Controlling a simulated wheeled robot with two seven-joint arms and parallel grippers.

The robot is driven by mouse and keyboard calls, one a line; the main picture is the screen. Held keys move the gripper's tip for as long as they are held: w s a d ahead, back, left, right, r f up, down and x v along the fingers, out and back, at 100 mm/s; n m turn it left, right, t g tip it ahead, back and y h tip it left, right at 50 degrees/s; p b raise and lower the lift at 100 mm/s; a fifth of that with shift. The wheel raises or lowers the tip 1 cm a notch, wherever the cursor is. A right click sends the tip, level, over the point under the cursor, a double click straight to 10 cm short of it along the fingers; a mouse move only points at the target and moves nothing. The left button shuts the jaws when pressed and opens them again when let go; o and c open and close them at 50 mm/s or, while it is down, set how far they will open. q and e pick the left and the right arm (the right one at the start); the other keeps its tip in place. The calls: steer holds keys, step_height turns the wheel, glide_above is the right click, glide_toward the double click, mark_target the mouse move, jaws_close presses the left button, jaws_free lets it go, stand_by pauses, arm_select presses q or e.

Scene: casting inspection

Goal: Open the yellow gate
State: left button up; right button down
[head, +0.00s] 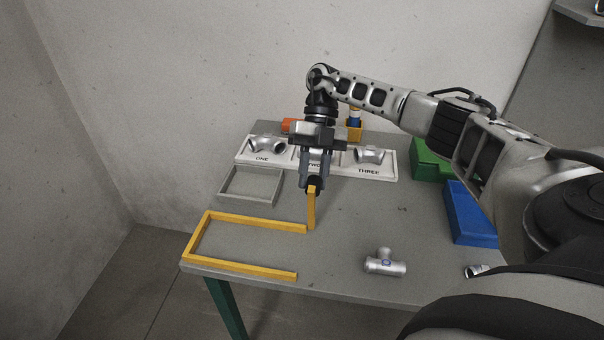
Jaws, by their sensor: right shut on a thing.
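A low yellow frame (197,235) lies on the left front of the grey table, with its right side open. The yellow gate (311,212) is a short bar at the far right end of the frame's back rail. My right gripper (313,188) reaches down from above and is shut on the gate's far end. The fingertips hide part of that end. My left gripper is not in view.
A white board (239,158) with pipe fittings stands at the back, partly hidden by my right arm. A grey tray (222,189) sits behind the frame. Green (430,165) and blue (468,215) boxes are at right. A tee fitting (384,264) lies at the front.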

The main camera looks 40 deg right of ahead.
steer(key=shift+s+d+f, duration=0.3)
steer(key=shift+d+f, duration=0.1)
steer(key=shift+f, duration=0.05)
stand_by(0.5)
steer(key=c, duration=1.1)
jaws_free()
steer(key=shift+g, duration=0.3)
steer(key=shift+c, duration=0.2)
steer(key=shift+r, duration=0.1)
steer(key=shift+w+a, duration=0.1)
steer(key=shift+a, duration=0.05)
steer(key=shift+r, duration=0.2)
